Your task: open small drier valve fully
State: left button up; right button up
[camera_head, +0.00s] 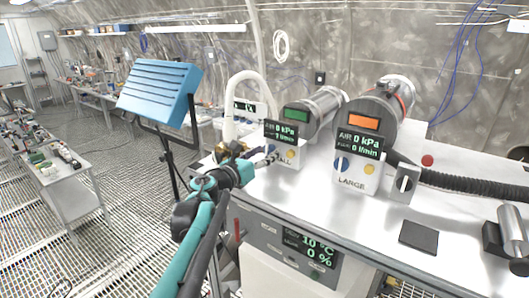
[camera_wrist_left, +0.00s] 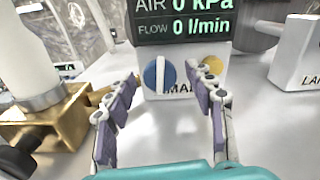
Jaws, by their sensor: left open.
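The small drier (camera_head: 316,106) is a grey canister with a green label, standing on a box marked SMALL. Its display (camera_wrist_left: 183,22) reads air 0 kPa and flow 0 l/min in the left wrist view. Below the display is a round blue valve knob (camera_wrist_left: 151,75) with an upright white bar, and a yellow button (camera_wrist_left: 212,66) to its right. My left gripper (camera_head: 266,160) is open and empty. In the left wrist view its fingers (camera_wrist_left: 165,84) stand on either side of the knob, seemingly short of it. My right gripper is not in view.
The large drier (camera_head: 373,117), with an orange label, stands to the right on the same bench (camera_head: 310,210). A brass fitting (camera_wrist_left: 50,122) with a white hose is close left of my left gripper. A dark flat block (camera_head: 418,236) lies front right.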

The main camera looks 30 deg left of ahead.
pick_arm(q)
jog(key=shift+s, duration=0.2)
jog(key=shift+w, duration=0.2)
jog(key=c, duration=1.2)
jog(key=shift+o, duration=0.2)
jog(key=shift+n+b, duration=0.35)
jog(key=shift+n, duration=0.35)
jog(key=o, duration=1.2)
jog(key=shift+c, duration=0.2)
jog(key=s, duration=0.7)
jog(key=s+a, duration=0.1)
jog(key=s, duration=0.3)
jog(key=shift+s, duration=0.4)
